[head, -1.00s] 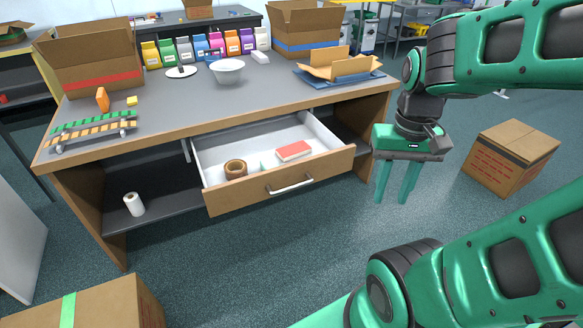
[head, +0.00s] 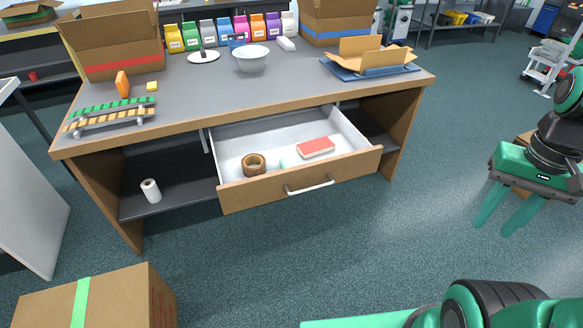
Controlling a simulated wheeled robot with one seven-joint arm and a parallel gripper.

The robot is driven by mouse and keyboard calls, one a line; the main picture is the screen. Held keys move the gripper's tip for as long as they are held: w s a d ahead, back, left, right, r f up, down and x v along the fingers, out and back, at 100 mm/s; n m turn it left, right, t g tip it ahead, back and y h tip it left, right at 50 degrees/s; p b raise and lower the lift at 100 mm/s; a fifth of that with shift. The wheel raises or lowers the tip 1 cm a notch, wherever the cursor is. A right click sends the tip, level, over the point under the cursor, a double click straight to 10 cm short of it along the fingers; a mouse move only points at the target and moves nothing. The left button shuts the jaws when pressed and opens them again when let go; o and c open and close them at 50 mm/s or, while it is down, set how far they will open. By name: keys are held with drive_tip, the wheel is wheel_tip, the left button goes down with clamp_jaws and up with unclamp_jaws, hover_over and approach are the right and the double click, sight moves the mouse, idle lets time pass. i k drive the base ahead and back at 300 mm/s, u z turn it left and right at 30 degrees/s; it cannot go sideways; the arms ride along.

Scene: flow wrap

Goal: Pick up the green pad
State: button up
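A small pale green piece (head: 284,163), which looks like the green pad, lies in the open drawer (head: 300,187) of the desk. It sits between a brown tape roll (head: 253,164) and a red-topped white block (head: 316,147), and the drawer front hides part of it. My gripper (head: 496,226) hangs at the far right with its fingers pointing down. The fingers are apart with nothing between them. It is well to the right of the drawer, clear of the desk.
A white roll (head: 150,190) is on the lower shelf. A carton (head: 95,300) stands front left. The floor before the drawer is clear.

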sight(289, 160)
drive_tip(key=z, duration=0.05)
drive_tip(key=i, duration=1)
drive_tip(key=u, duration=0.05)
